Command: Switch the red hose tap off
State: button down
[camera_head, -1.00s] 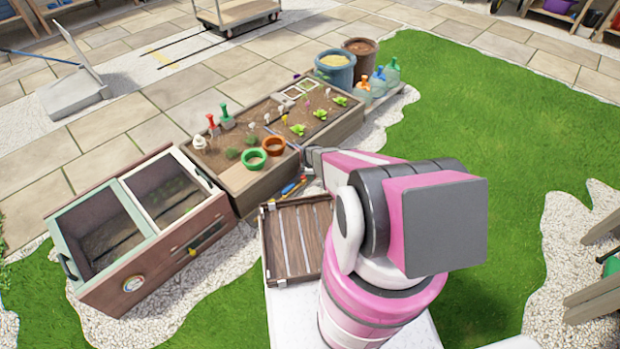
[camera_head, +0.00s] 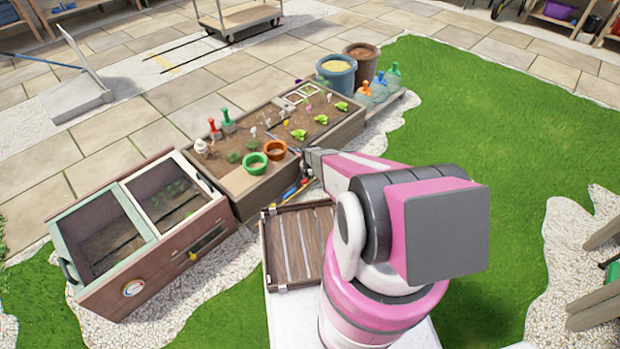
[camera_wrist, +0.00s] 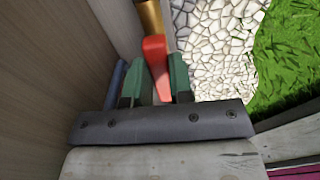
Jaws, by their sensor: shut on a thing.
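The red tap handle (camera_wrist: 154,50) shows upright in the wrist view, with a brass-coloured fitting (camera_wrist: 150,16) just beyond it. My gripper (camera_wrist: 160,75) has its two green fingers on either side of the red handle and is shut on it. In the head view my gripper's end is at the near side of the planter bed (camera_head: 330,135), and the tap cannot be made out there.
A wooden wall (camera_wrist: 55,80) stands close on the left in the wrist view, with a blue bar (camera_wrist: 117,78) beside the left finger. White gravel (camera_wrist: 212,50) and grass lie to the right. In the head view a slatted wooden tray (camera_head: 292,250) sits below my arm.

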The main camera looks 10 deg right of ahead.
jog(key=shift+w+a+n, duration=0.1)
jog(key=shift+n, duration=0.3)
jog(key=c, duration=1)
grip_release()
notch_tip(320, 180, up, 11)
jog(key=s+r+m, duration=0.8)
jog(key=s+r, duration=0.1)
jog(key=r, duration=0.3)
jog(key=s+r+m, duration=0.9)
jog(key=r, duration=0.4)
jog(key=s+r+m, duration=0.8)
jog(key=s+r, duration=0.1)
jog(key=r, duration=0.3)
jog(key=shift+s+a+r, duration=0.25)
jog(key=shift+s+r, duration=0.05)
jog(key=shift+r, duration=0.05)
